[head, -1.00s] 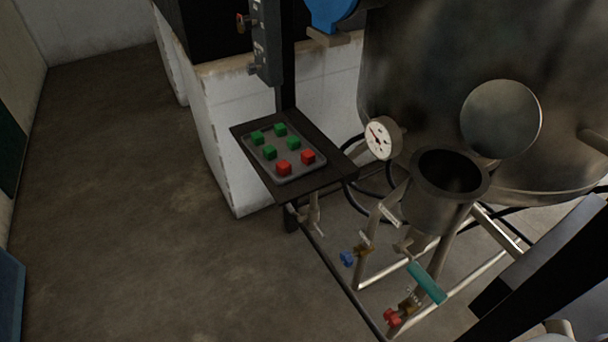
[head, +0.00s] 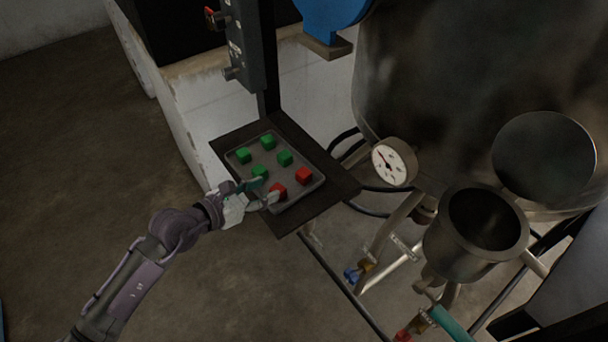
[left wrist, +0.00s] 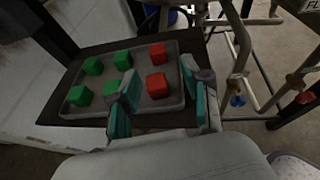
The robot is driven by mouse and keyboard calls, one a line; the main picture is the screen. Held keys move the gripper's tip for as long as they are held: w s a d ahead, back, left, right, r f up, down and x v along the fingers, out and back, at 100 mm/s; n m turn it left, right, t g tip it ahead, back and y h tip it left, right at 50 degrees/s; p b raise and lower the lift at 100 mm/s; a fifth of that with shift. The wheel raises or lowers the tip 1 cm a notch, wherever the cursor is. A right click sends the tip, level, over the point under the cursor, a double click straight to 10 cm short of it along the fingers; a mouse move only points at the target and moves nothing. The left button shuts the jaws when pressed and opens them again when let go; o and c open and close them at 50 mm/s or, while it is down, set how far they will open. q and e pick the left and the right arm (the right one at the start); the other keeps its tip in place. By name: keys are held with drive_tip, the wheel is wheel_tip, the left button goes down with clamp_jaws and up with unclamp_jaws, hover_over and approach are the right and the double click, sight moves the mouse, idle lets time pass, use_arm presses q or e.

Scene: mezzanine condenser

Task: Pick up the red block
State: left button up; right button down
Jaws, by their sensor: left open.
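Two red blocks lie on a grey tray (head: 310,188). One red block (head: 303,175) is at the tray's right corner. The other red block (head: 278,190) is nearer to my left gripper (head: 262,192) and partly covered by it. In the left wrist view the far red block (left wrist: 158,53) and near red block (left wrist: 157,85) show between the two teal-padded fingers of the left gripper (left wrist: 162,84). The left gripper is open and empty, at the tray's near edge. I cannot tell whether it touches the near block. My right gripper is not in view.
Several green blocks (head: 285,158) share the tray. The tray rests on a dark shelf (head: 333,186) fixed to a black post (head: 268,75). A gauge (head: 394,163), a large metal tank (head: 440,70) and pipes stand to the right. The floor at left is open.

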use_arm(q)
approach(299, 176)
drive_tip(key=x, duration=0.4)
drive_tip(key=shift+d+r, duration=0.2)
drive_tip(key=shift+d, duration=0.05)
drive_tip(key=shift+f+x, duration=0.15)
drive_tip(key=shift+x, duration=1.3)
drive_tip(key=shift+f+x, duration=0.15)
drive_tip(key=shift+x, duration=1.3)
drive_tip(key=shift+a, duration=0.25)
drive_tip(key=c, duration=0.9)
